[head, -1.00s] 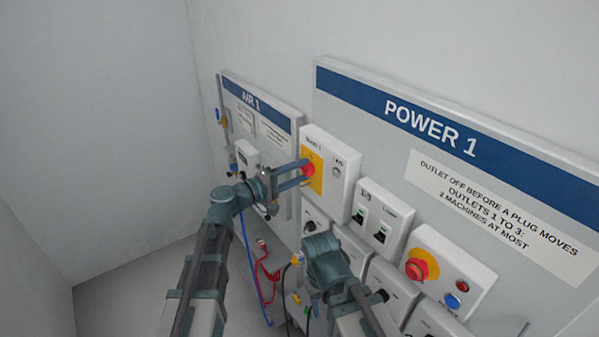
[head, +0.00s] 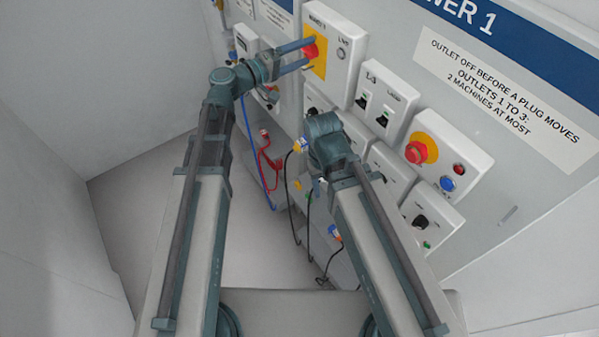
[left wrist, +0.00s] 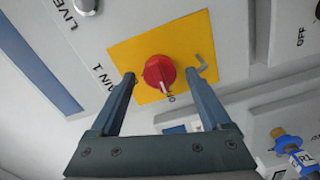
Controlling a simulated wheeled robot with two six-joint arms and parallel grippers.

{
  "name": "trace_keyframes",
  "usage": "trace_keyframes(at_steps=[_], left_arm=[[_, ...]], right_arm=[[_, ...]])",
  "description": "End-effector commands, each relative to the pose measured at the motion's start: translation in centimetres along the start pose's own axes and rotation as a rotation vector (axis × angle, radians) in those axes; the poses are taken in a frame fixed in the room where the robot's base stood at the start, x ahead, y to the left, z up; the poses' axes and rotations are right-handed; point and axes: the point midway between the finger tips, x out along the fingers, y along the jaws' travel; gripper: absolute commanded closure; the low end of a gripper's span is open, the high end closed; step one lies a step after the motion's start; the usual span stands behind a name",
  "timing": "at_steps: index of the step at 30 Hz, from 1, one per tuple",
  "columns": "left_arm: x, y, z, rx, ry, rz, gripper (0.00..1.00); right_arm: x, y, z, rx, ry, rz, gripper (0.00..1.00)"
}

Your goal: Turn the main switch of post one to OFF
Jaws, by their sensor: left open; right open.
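The main switch (head: 310,51) of post one is a red round knob on a yellow plate (head: 319,66), on a white box marked MAIN 1. In the left wrist view the red knob (left wrist: 159,71) shows a white pointer mark towards the picture's bottom, near a partly hidden label. My left gripper (head: 305,54) is open, its fingers on either side of the knob. In the left wrist view small gaps show between the fingertips (left wrist: 160,76) and the knob. My right gripper (head: 325,140) is lower, in front of the lower boxes; its fingers are mostly hidden.
A two-switch box (head: 384,100) and a box with a red mushroom button (head: 421,148) are to the right. Red and blue hoses (head: 268,160) and black cables (head: 290,190) hang below. Free floor (head: 160,215) lies at left.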

Motion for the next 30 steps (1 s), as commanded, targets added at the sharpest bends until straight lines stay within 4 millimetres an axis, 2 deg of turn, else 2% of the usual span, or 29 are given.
trace_keyframes(at_steps=[30], left_arm=[[0.02, 0.47, 0.32, 1.263, 0.001, 0.002, 0.19]], right_arm=[[-0.32, 0.03, 0.01, 0.000, 0.000, 0.000, 0.50]])
